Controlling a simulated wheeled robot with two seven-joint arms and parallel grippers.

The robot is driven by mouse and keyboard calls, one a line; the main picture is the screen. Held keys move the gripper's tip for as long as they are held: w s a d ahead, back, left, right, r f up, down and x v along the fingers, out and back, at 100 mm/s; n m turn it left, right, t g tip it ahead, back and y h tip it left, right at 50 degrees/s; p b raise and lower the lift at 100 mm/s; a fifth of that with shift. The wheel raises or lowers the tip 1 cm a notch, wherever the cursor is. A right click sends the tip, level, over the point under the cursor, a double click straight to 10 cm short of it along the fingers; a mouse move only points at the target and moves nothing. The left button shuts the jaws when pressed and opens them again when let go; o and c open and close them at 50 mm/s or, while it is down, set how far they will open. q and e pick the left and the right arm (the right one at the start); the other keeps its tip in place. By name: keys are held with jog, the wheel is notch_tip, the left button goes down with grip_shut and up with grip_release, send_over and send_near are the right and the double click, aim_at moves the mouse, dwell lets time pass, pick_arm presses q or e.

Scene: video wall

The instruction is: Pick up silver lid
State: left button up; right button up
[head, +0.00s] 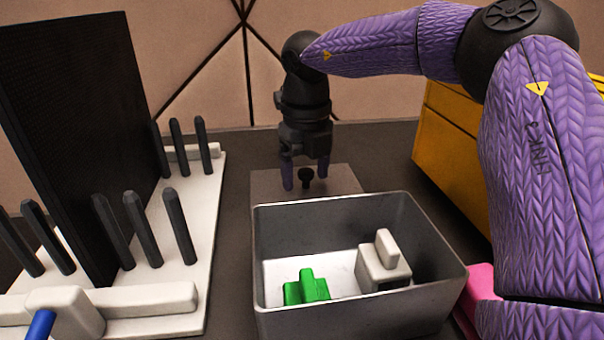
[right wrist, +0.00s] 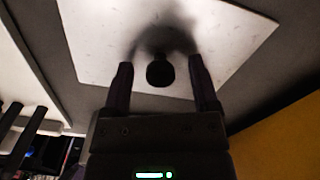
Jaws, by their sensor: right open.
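The silver lid (head: 268,187) is a flat grey plate with a dark knob (head: 306,178), lying behind the grey bin. In the right wrist view the lid (right wrist: 95,45) looks pale and the round black knob (right wrist: 160,72) shows between the fingers. My right gripper (head: 305,180) points down over the lid, open, with one finger on each side of the knob. In the right wrist view its fingertips (right wrist: 159,68) are apart, with a gap on both sides of the knob. I cannot tell whether they touch the plate. My left gripper is not in view.
A grey open bin (head: 355,209) stands in front of the lid, holding a green block (head: 307,287) and a light grey block (head: 383,265). A white rack with black pegs (head: 190,225) and a black panel (head: 75,130) stand left. A yellow box (head: 450,150) is right.

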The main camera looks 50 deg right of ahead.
grip_shut()
dwell(0.4)
